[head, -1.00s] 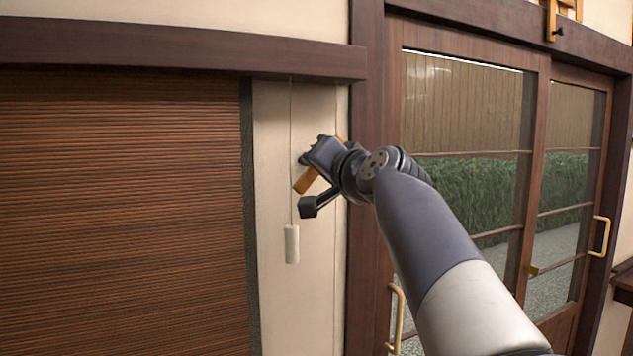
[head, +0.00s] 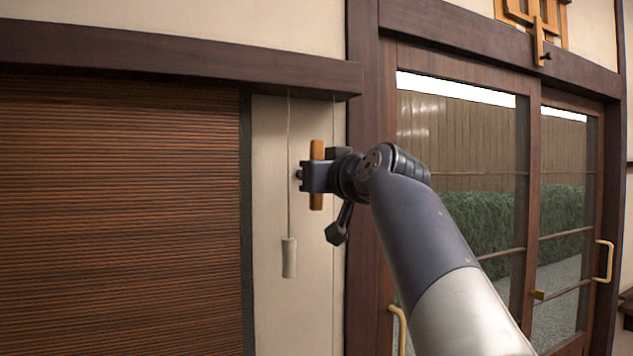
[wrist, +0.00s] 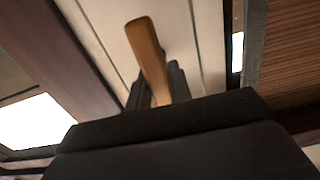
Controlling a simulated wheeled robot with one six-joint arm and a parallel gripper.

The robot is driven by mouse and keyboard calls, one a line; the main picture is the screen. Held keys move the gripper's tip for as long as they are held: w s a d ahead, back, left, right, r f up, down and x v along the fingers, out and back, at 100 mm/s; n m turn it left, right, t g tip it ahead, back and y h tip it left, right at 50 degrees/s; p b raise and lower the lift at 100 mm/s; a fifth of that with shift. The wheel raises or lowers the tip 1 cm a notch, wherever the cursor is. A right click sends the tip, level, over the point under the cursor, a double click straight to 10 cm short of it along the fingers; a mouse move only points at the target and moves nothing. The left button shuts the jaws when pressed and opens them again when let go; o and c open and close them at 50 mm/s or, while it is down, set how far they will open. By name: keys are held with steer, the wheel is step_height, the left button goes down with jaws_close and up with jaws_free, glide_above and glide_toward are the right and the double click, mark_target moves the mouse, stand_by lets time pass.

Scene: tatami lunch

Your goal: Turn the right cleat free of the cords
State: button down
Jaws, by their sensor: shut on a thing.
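The right cleat (head: 317,150) is an orange-brown wooden bar on the cream wall strip between the blind and the sliding doors. It stands upright in the head view, its ends showing above and below my gripper (head: 313,177). My gripper is shut on its middle. In the wrist view the wooden cleat (wrist: 148,50) sticks out past the dark fingers (wrist: 160,88). A thin pale cord (head: 289,150) hangs left of my gripper and ends in a white cylindrical pull (head: 289,258). Another thin cord shows above and behind my gripper. Whether a cord touches the cleat is hidden.
A brown slatted blind (head: 120,210) fills the left, under a dark wooden beam (head: 170,60). A dark post (head: 363,270) and glazed sliding doors (head: 460,130) with pale handles (head: 603,260) stand right.

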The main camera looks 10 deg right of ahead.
steer(key=shift+f, duration=0.1)
stand_by(0.5)
steer(key=c, duration=1.3)
jaws_free()
steer(key=s+b, duration=0.1)
steer(key=s, duration=0.2)
steer(key=s+d, duration=0.1)
steer(key=s, duration=0.3)
steer(key=s+d+b, duration=0.1)
steer(key=s, duration=0.2)
steer(key=shift+s+b, duration=0.3)
steer(key=shift+w, duration=0.1)
steer(key=w+p, duration=0.1)
steer(key=w, duration=0.2)
steer(key=w+a+p, duration=0.1)
steer(key=w, duration=0.3)
steer(key=w+a, duration=0.1)
steer(key=w, duration=0.2)
steer(key=shift+w+p, duration=0.3)
steer(key=shift+p, duration=0.1)
steer(key=shift+s, duration=0.1)
